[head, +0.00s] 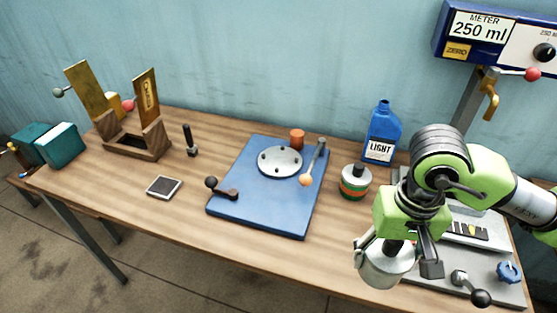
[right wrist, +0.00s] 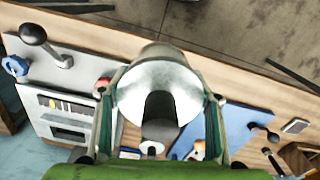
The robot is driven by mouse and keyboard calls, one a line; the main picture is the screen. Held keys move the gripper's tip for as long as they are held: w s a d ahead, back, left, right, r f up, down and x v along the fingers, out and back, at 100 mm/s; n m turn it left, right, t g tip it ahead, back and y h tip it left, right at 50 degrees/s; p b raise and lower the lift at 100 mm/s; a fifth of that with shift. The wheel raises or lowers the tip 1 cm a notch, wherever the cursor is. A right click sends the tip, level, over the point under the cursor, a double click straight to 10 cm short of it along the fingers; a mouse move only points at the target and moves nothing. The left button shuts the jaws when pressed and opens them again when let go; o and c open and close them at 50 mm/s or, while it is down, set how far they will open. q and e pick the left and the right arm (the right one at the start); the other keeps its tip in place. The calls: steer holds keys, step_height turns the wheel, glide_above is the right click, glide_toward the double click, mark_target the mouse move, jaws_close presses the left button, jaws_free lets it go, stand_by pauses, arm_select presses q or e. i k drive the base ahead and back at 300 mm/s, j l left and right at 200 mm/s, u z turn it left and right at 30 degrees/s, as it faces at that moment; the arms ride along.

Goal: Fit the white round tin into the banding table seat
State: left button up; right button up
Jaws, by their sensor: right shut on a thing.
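My right gripper (head: 398,258) is shut on the white round tin (head: 381,271), held above the table's front right part. In the right wrist view the tin (right wrist: 165,72) sits between the two fingers, its pale face toward the camera with a dark shape across it. The banding table is a blue board (head: 245,205) with a round pale disc (head: 280,161), which carries small dark studs. The disc looks empty. The tin is apart from it, to its front right. The disc cannot be made out in the right wrist view. My left gripper is not in view.
A tin with orange and green bands (head: 355,183) stands right of the blue board, near a blue bottle (head: 382,140). An orange-knobbed lever (head: 311,163) and a dark-knobbed handle (head: 222,187) rise from the board. A grey machine (head: 480,262) stands right. Bare wood lies before the board.

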mark_target(282, 162)
steer(key=i+l+u, duration=0.1)
steer(key=u, duration=0.25)
steer(key=i+l+u, duration=0.2)
steer(key=i+u, duration=0.15)
steer(key=i+l+u, duration=0.15)
steer(key=u, duration=0.2)
